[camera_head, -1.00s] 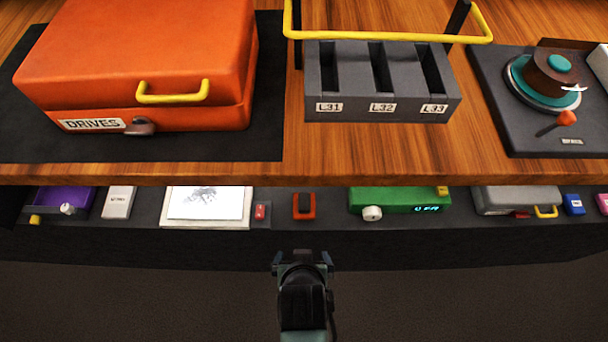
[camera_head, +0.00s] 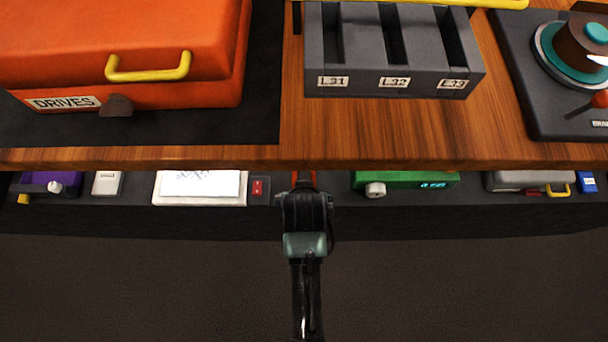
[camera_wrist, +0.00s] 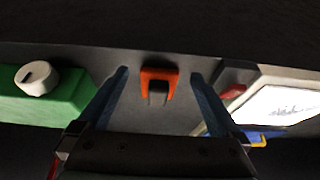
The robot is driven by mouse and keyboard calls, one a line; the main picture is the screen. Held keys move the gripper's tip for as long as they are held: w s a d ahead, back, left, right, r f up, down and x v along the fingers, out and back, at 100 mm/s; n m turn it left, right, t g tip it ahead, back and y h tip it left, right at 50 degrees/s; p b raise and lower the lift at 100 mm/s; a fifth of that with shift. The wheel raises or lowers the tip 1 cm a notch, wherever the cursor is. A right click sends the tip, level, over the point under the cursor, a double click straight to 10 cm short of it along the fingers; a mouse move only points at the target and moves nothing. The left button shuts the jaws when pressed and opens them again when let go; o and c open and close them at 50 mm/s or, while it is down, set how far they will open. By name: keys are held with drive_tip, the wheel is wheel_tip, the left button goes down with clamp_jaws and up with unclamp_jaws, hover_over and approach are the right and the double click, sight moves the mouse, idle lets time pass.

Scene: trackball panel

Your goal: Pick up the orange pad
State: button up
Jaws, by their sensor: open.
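The orange pad (camera_wrist: 158,74) is a small orange U-shaped piece with a dark middle. In the wrist view it shows at upper centre, between the two fingertips in the picture, with a gap on both sides. In the head view only a sliver of orange (camera_head: 304,177) shows beyond my gripper, under the upper counter edge. My gripper (camera_head: 305,192) is open and empty, reaching in at the lower shelf. Its two bluish fingers also show in the wrist view (camera_wrist: 159,80). Whether the pad is within the fingers' reach in depth is hard to tell.
The wooden upper counter (camera_head: 420,153) overhangs the lower dark shelf close above my gripper. On the shelf, a green box (camera_head: 410,181) with a white knob lies right, and a white paper pad (camera_head: 200,188) beside a red switch (camera_head: 258,187) lies left.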

sight(304, 177)
drive_tip(key=w+b, duration=0.1)
drive_tip(key=w, duration=0.4)
drive_tip(key=shift+f, duration=0.55)
drive_tip(key=c, duration=1.4)
